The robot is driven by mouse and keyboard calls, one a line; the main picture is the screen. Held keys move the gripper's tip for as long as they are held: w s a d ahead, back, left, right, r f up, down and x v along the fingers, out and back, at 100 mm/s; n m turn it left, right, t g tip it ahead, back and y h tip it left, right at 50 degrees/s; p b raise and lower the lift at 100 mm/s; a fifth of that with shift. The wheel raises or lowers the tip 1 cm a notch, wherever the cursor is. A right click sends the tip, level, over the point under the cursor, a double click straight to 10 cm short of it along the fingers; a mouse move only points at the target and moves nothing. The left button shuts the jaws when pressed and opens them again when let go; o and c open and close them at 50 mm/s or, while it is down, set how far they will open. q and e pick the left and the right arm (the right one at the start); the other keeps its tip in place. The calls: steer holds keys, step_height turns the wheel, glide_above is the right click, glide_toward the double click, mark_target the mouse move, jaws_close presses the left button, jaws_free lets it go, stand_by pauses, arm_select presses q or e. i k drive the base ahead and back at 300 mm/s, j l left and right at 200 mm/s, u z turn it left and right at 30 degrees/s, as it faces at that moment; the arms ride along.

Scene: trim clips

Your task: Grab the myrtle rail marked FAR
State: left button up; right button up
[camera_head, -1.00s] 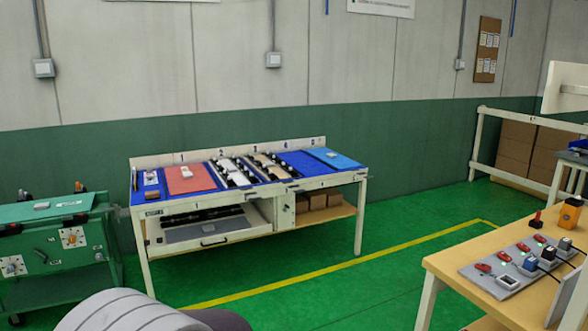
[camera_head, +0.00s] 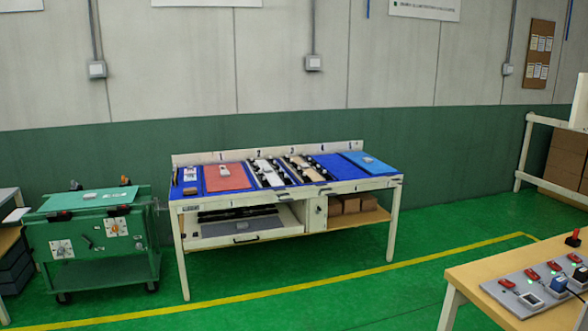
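A white workbench (camera_head: 250,204) stands against the wall in the middle of the view. Two black racks on its top hold strip-like pieces: pale ones (camera_head: 268,167) on the left and tan ones (camera_head: 312,175) on the right. They are too small for me to read a FAR marking or tell which is a myrtle rail. Neither of my grippers is in view.
A green cart (camera_head: 105,266) stands left of the workbench. A wooden table (camera_head: 470,276) with a grey panel (camera_head: 545,295) of small devices is at lower right. Green floor with a yellow line (camera_head: 400,262) lies clear in front of the workbench.

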mark_target(295, 166)
steer(key=i, duration=2.25)
steer(key=i+z, duration=0.1)
steer(key=i, duration=2.15)
